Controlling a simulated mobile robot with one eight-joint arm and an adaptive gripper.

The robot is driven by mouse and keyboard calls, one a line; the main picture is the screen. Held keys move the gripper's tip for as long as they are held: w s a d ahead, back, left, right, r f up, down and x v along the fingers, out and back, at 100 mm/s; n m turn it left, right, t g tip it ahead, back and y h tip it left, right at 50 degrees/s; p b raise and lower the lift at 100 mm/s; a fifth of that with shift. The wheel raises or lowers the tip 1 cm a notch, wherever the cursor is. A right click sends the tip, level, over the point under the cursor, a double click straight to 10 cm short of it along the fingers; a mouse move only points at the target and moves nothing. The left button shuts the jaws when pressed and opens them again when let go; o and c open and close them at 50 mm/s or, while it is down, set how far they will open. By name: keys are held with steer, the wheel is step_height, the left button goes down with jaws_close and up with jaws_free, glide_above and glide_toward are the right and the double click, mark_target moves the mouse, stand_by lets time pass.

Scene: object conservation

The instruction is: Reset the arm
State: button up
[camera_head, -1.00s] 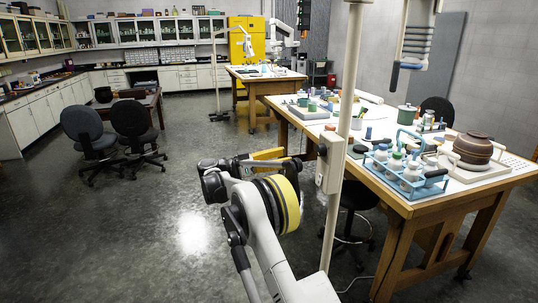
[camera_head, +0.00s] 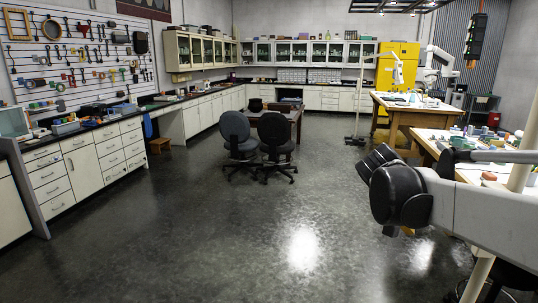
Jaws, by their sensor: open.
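My arm comes in from the right edge at close range. Its thick white link (camera_head: 480,208) runs left to a large black joint (camera_head: 401,190), which hangs over the floor right of the middle. A thinner grey and black section of my arm (camera_head: 490,156) lies behind the white link and points right. My gripper's fingers cannot be made out; they are out of frame or hidden behind the arm. I see no object held.
A wooden worktable (camera_head: 430,145) with small items stands behind my arm at right. Beyond it is another wooden table (camera_head: 410,108). Two dark swivel chairs (camera_head: 235,135) stand before a small table. Drawer cabinets (camera_head: 95,165) line the left wall. The middle floor is clear.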

steer(key=s+a+f+n+t+y, duration=0.2)
steer(key=s+a+f+n+y, duration=0.1)
steer(key=s+a, duration=0.6)
steer(key=s+a+f+n+t+y, duration=0.2)
steer(key=s+a+f+n+y, duration=0.2)
steer(key=s+a+f, duration=0.3)
steer(key=shift+s+a+y, duration=0.8)
steer(key=shift+s+a, duration=0.45)
steer(key=shift+f, duration=0.1)
steer(key=shift+c, duration=0.3)
